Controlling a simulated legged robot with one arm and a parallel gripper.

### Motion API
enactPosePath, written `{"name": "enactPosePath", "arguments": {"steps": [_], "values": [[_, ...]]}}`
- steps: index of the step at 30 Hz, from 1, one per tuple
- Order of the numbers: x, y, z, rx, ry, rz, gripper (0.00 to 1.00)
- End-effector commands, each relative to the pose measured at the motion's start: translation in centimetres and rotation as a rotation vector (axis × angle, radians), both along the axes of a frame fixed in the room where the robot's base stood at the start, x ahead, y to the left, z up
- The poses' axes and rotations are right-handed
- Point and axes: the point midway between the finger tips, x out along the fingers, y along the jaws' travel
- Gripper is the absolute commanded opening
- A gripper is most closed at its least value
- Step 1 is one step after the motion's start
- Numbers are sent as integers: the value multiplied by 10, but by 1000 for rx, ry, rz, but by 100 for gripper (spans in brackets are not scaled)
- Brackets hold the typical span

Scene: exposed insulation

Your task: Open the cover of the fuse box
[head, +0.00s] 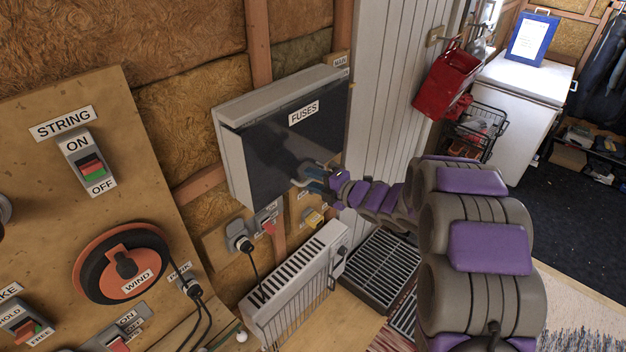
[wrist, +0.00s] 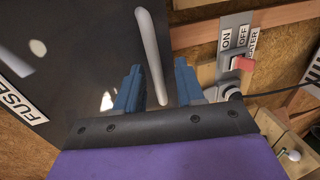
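The fuse box (head: 235,160) is a white box on the wall with a dark glossy cover (head: 275,145) labelled FUSES. The cover looks closed. In the wrist view the dark cover (wrist: 85,50) fills the left side, and a pale grey bar handle (wrist: 149,38) runs down from the top edge. My gripper (head: 312,181) is at the cover's lower right part. In the wrist view its two blue fingers (wrist: 158,85) are apart, one on each side of the handle's lower end. I cannot tell whether either finger touches the handle.
Below the box are a red-rocker heater switch (wrist: 243,63) and a plugged socket (head: 240,238). A white heater (head: 295,285) stands beneath. A board with the STRING switch (head: 88,165) and orange WIND dial (head: 122,262) is at left.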

Motion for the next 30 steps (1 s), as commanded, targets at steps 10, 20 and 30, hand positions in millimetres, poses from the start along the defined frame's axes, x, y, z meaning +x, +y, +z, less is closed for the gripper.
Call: {"name": "enactPosePath", "arguments": {"steps": [10, 20, 30], "values": [[5, 3, -1, 1, -2, -2, 38], [5, 8, -1, -3, -2, 0, 12], [5, 2, -2, 1, 0, -2, 0]]}}
